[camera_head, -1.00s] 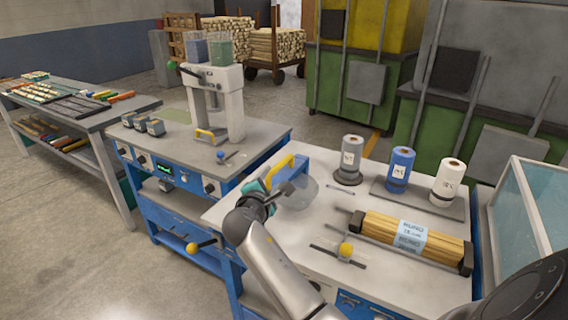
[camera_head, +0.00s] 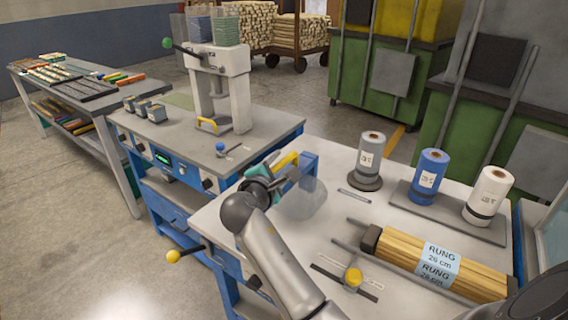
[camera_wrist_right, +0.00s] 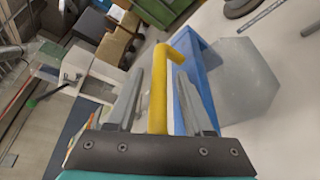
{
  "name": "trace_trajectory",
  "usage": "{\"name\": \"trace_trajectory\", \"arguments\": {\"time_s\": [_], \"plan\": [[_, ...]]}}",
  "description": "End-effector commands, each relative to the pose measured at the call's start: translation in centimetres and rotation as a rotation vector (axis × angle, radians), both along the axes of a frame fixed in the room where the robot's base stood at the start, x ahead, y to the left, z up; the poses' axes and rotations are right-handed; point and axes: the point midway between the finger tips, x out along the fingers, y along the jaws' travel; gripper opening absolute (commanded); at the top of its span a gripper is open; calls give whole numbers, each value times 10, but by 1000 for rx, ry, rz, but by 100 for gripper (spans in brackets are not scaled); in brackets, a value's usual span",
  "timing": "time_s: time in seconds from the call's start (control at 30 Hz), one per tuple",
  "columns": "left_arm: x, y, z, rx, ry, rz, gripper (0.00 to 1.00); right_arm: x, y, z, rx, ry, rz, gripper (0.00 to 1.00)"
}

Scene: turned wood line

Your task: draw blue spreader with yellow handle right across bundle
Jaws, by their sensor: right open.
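The blue spreader (camera_head: 309,168) with its yellow handle (camera_head: 286,161) stands on the grey bench, left of the bundle. My right gripper (camera_head: 282,180) is at the handle. In the right wrist view the gripper (camera_wrist_right: 160,82) is open, with a finger on each side of the yellow handle (camera_wrist_right: 158,92) and the blue spreader body (camera_wrist_right: 196,75) beyond it. I cannot tell whether a finger touches the handle. The bundle (camera_head: 400,254) of wooden rungs lies at the bench's right, with a pale blue label (camera_head: 439,263) around it. My left gripper is not in view.
Grey (camera_head: 368,156), blue (camera_head: 429,172) and white (camera_head: 487,192) rolls stand behind the bundle. A yellow-knobbed lever (camera_head: 352,277) lies in front of it. A white press (camera_head: 222,85) stands on the left bench.

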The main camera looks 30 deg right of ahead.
Motion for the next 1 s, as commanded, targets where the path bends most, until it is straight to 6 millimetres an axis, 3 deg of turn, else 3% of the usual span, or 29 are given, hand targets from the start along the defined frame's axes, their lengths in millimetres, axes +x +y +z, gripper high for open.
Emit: {"name": "trace_trajectory", "arguments": {"time_s": [0.33, 0.8, 1.0], "plan": [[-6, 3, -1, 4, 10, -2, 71, 0, 1, 0, -1, -1, 1, 52], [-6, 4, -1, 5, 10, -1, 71, 0, 1, 0, -1, 0, -1, 0], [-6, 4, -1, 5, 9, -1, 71, 0, 1, 0, -1, -1, 0, 0]]}}
